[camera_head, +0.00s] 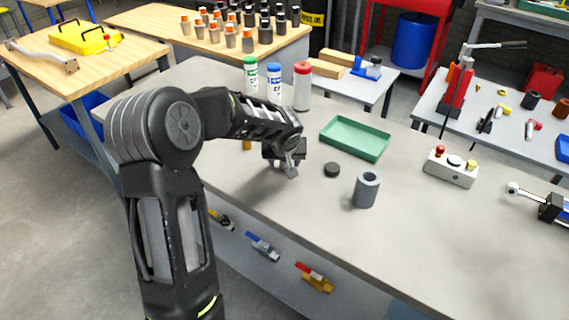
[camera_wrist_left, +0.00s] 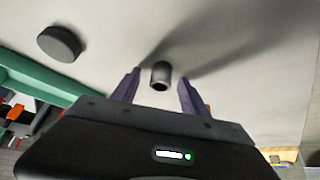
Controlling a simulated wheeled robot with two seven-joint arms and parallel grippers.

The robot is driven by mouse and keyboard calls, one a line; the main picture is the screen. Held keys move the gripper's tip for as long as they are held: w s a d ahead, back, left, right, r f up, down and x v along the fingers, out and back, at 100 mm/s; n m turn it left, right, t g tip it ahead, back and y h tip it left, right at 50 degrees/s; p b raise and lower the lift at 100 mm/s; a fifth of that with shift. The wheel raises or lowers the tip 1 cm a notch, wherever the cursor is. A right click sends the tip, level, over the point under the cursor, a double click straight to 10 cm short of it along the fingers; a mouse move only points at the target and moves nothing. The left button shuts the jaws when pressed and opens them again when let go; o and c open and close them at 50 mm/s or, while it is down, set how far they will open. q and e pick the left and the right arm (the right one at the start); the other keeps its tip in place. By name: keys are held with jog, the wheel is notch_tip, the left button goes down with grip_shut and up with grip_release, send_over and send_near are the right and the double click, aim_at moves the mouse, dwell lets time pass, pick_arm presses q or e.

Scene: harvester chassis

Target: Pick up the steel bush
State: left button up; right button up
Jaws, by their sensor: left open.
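The steel bush (camera_wrist_left: 160,77) shows in the wrist view as a small grey hollow cylinder on the bench top, between the two fingers of my left gripper (camera_wrist_left: 159,82). The fingers are spread, with a gap on each side of the bush. In the head view my left gripper (camera_head: 288,162) points down at the grey bench, left of a black round puck (camera_head: 332,170). There the gripper hides the bush, or I cannot tell it from the fingers. My right gripper is not in view.
A larger grey hollow cylinder (camera_head: 367,190) stands right of the puck. A green tray (camera_head: 355,138) lies behind it. Several capped bottles (camera_head: 302,88) stand at the back edge. A white button box (camera_head: 451,168) is farther right. The bench front right is clear.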

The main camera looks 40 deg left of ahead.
pick_arm(q)
jog(key=shift+c, duration=0.2)
grip_shut()
dwell(0.6)
